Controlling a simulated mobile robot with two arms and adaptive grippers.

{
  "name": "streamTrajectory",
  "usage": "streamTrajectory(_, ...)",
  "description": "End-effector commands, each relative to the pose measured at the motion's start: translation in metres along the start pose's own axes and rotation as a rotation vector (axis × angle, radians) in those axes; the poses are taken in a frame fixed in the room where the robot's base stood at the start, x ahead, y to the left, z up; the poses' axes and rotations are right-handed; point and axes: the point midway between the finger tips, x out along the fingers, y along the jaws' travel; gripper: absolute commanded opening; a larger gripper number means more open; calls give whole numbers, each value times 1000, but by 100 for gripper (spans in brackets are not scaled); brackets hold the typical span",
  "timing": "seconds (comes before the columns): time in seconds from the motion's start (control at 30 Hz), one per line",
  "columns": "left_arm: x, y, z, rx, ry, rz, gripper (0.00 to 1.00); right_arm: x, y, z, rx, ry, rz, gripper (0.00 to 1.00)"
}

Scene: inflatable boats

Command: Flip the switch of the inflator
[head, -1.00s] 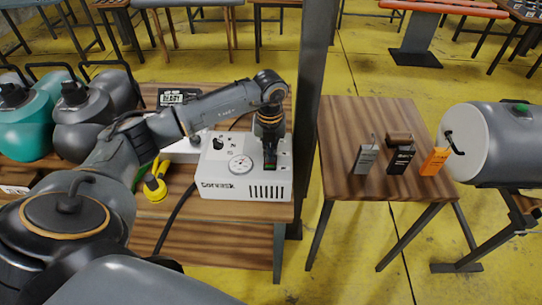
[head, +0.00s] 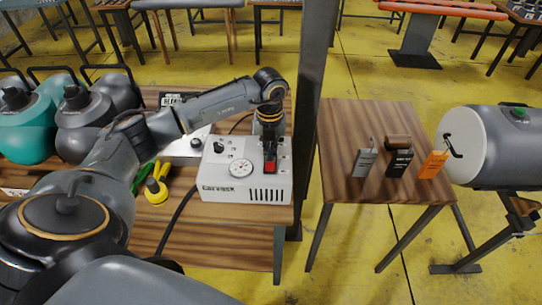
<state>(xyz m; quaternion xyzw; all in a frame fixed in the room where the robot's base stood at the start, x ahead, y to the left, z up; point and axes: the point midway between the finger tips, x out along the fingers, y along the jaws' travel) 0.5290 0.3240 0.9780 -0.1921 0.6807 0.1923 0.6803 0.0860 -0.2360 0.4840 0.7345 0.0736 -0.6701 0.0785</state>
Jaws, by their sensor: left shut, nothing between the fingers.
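The inflator (head: 225,191) is a white box with a round gauge, a black knob and dark vent slots, standing on the wooden table left of the dark post. A red switch (head: 270,167) shows on the right part of its top. My left gripper (head: 270,155) points down over the right part of the box, its fingers shut with nothing between them. The fingertips are right at the switch and hide its far part; whether they touch it I cannot tell. My right gripper is out of view.
A dark post (head: 311,100) stands just right of the inflator. A second wooden table (head: 345,125) holds grey, black and orange tagged items. Teal and grey tanks (head: 90,125) and a yellow item (head: 156,190) are at the left.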

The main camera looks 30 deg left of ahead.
Motion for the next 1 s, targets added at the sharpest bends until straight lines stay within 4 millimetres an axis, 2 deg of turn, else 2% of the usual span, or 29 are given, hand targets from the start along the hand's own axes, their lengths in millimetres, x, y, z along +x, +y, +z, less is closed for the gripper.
streamTrajectory(0.03,-8,0,0,0,-1,-1,0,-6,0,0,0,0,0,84)
streamTrajectory(0.47,-41,0,0,0,-1,-1,0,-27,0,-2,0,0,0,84)
streamTrajectory(1.0,-42,0,0,1,0,-1,0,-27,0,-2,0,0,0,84)
